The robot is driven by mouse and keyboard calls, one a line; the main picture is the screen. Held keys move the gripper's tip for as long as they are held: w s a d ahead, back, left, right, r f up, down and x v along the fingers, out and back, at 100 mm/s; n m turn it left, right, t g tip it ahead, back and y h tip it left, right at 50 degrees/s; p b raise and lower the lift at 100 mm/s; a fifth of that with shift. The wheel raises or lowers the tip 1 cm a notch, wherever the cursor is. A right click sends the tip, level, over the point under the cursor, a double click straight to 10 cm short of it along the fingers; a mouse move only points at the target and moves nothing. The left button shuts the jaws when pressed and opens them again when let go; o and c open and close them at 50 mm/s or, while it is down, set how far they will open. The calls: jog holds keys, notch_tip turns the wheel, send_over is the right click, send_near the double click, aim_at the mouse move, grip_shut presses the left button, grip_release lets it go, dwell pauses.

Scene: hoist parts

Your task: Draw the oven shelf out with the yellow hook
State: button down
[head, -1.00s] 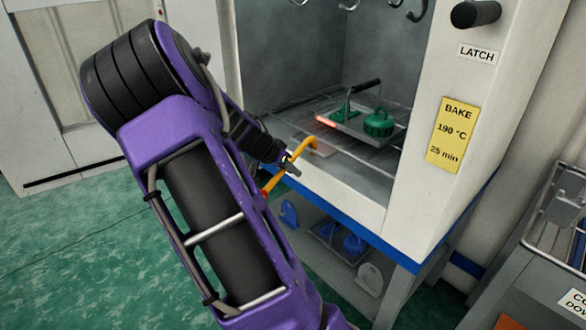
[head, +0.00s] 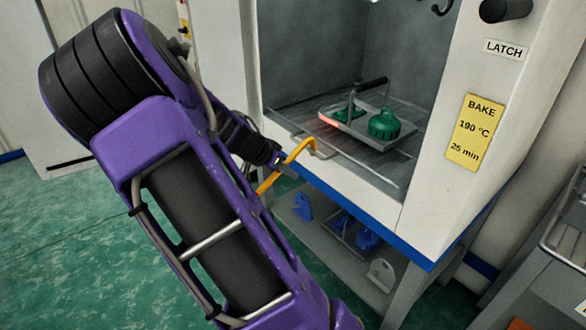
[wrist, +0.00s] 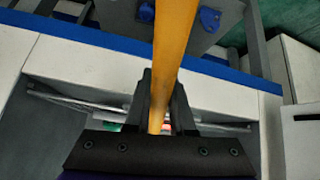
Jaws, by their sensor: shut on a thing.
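My gripper (head: 285,168) is shut on the yellow hook (head: 268,183) just outside the oven opening. The hook's shaft runs up between the jaws in the wrist view (wrist: 172,50). Its bent end reaches over the front sill to the front of the oven shelf (head: 392,178). I cannot tell exactly how the tip sits on the shelf's front bar. The shelf is a wire rack lying low in the oven (head: 290,75), its front close to the opening.
A lower shelf under the oven holds blue parts (head: 368,240) and a pale part (head: 381,273). A yellow bake sign (head: 475,132) and a black latch knob (head: 505,10) are on the oven's right face. A grey cart (head: 555,240) stands at right.

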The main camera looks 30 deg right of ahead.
aim_at(272, 178)
jog(key=shift+s+a, duration=0.2)
jog(key=shift+a, duration=2.1)
jog(key=a+p, duration=0.3)
jog(key=a, duration=0.9)
jog(key=shift+s, duration=0.45)
jog(key=shift+a, duration=0.1)
jog(key=a+p, duration=0.2)
jog(key=a, duration=0.7)
jog(key=shift+s+a+p, duration=0.15)
jog(key=shift+s+p, duration=0.15)
jog(key=shift+s, duration=0.05)
dwell(0.4)
jog(key=shift+r, duration=0.1)
notch_tip(272, 178, up, 7)
jog(key=p, duration=0.5)
jog(key=shift+r+p, duration=0.2)
jog(key=shift+p, duration=0.2)
dwell(0.5)
